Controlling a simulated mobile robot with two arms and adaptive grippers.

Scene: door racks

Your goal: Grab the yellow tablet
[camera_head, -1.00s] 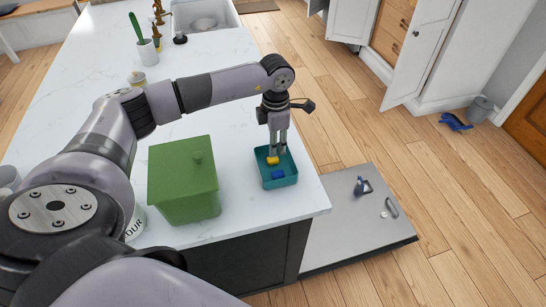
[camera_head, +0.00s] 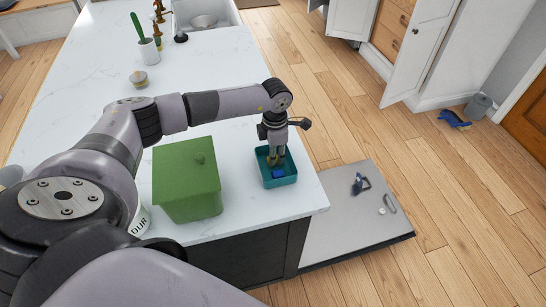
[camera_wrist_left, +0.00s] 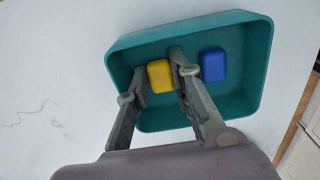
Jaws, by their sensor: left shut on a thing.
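The yellow tablet (camera_wrist_left: 160,76) is a small rounded block inside the teal tray (camera_wrist_left: 255,85), seen in the left wrist view. My left gripper (camera_wrist_left: 160,74) reaches down into the tray and is shut on the yellow tablet, with one finger on each side of it. A blue tablet (camera_wrist_left: 213,65) lies in the tray just right of the right finger. In the head view, my left gripper (camera_head: 276,158) is lowered into the tray (camera_head: 282,183) near the counter's edge, and the blue tablet (camera_head: 278,174) shows below the fingers. The yellow one is mostly hidden there. My right gripper is not in view.
A green lidded box (camera_head: 186,180) stands on the white counter (camera_head: 240,215) left of the tray. A cup with a green-handled tool (camera_head: 148,50), a small jar (camera_head: 139,78) and a sink (camera_head: 205,18) are farther back. An open dishwasher door (camera_head: 345,225) lies below the counter's right edge.

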